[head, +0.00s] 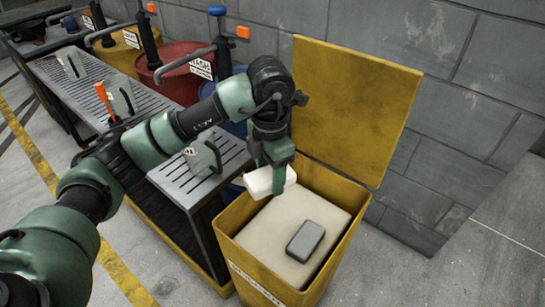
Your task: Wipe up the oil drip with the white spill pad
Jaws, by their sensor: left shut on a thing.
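My left gripper (279,178) is shut on the white spill pad (259,182). The pad looks like a small white block and is partly covered by the fingers. I cannot tell whether it touches anything below. I cannot make out the oil drip in this view. My right gripper is not in view.
The bin's yellow lid (355,105) stands open against the grey block wall. A dark grey block (305,241) lies on the beige fill (280,229) inside. Left of the bin is a slatted metal bench (185,178) with metal pieces, with coloured drums (180,80) behind it.

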